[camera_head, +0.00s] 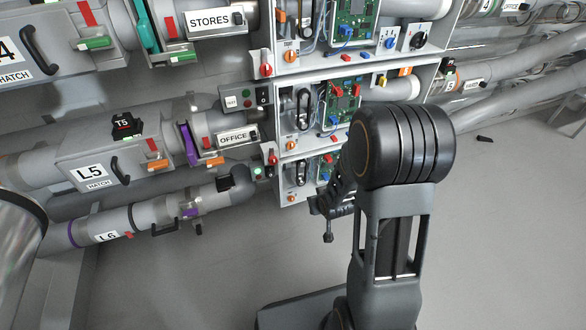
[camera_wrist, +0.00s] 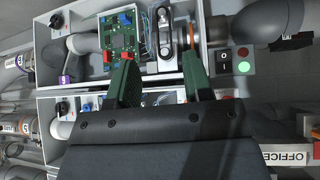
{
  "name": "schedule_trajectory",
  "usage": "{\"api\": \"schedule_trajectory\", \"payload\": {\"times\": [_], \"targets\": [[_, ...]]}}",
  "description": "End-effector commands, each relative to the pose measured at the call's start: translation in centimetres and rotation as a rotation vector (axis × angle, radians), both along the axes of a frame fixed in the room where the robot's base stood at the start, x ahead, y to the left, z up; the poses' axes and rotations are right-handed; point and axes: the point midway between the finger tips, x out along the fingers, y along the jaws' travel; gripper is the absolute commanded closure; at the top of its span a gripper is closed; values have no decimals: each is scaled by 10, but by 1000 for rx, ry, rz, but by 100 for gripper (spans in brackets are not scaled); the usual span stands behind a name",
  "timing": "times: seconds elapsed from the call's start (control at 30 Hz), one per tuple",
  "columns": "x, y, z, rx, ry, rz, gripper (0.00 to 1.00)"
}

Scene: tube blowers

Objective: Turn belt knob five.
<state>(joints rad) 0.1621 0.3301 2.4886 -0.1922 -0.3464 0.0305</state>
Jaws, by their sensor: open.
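The middle cabinet (camera_head: 360,93), in the row of the L5 hatch (camera_head: 93,172), has a black belt loop (camera_head: 303,103) on its left side. A small orange knob (camera_head: 291,145) sits below that belt, but I cannot read a number on it. My gripper (camera_head: 322,205) is low in front of the lowest cabinet, partly hidden by my arm. In the wrist view its two green fingers (camera_wrist: 160,75) are apart and empty. Between and beyond them show a circuit board and a belt (camera_wrist: 163,30) inside a cabinet. Belt knob five cannot be singled out in the wrist view.
Pipes and the OFFICE pipe label (camera_head: 233,138) lie left of the cabinets. A switch box (camera_head: 262,97) juts out beside the middle cabinet, and a red-and-green button box (camera_head: 258,171) stands lower. The grey floor (camera_head: 500,220) at right is mostly clear.

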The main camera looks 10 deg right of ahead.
Motion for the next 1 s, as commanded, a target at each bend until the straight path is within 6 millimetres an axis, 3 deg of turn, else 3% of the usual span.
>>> {"api": "schedule_trajectory", "payload": {"times": [0.03,0.13,0.3,0.5,0.77,1.0], "targets": [[9,1,-27,7,-79,12,54],[30,5,-27,24,-272,43,54],[53,15,16,54,-582,90,54],[61,22,59,77,-824,122,54],[77,25,72,87,-908,128,54],[121,30,71,88,-907,128,54]]}}
